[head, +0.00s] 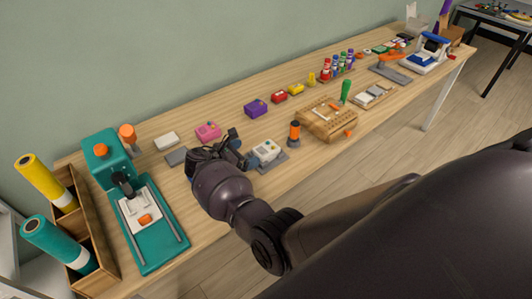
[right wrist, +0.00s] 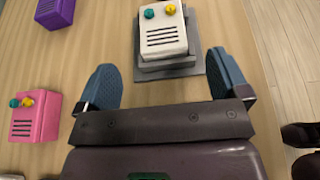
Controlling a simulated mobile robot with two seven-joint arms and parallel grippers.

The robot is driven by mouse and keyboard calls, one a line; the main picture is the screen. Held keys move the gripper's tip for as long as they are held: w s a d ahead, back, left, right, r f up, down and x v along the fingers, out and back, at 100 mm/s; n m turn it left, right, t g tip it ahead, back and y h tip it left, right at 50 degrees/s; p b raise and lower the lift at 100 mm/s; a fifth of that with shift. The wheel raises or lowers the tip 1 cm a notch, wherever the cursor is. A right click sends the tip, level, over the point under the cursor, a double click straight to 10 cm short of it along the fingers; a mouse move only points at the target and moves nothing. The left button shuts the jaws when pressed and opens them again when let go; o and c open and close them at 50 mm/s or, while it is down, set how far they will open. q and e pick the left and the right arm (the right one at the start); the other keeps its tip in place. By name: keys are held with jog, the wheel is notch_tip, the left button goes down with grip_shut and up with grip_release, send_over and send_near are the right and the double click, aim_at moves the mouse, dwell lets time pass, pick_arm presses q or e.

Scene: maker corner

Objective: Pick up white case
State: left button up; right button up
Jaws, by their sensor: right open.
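A white case (head: 267,150) with small coloured knobs sits on a grey base on the workbench. In the right wrist view the white case (right wrist: 163,35) shows a teal and a yellow knob and dark slots, at top centre. My right gripper (head: 241,151) is just left of it in the head view. The right wrist view shows its two blue-grey fingers (right wrist: 165,82) spread wide, with bare wood between them and the case beyond the tips. Nothing is between the fingers. A plainer white box (head: 166,141) lies farther left. My left gripper is not in view.
A pink case (head: 208,131) and a purple case (head: 255,108) stand behind the gripper. A teal press (head: 145,225) is at left.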

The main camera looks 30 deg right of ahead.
aim_at(266, 148)
jog(key=b+x, duration=0.1)
jog(key=x, duration=0.3)
jog(key=shift+d+f, duration=0.1)
jog(key=shift+f, duration=0.05)
jog(key=b+x, duration=0.2)
jog(key=x, duration=0.3)
jog(key=shift+s+d, duration=0.1)
jog(key=shift+s, duration=0.05)
jog(key=shift+r, duration=0.25)
jog(key=shift+c, duration=0.4)
jog(key=c, duration=0.7)
jog(key=shift+c, duration=1.3)
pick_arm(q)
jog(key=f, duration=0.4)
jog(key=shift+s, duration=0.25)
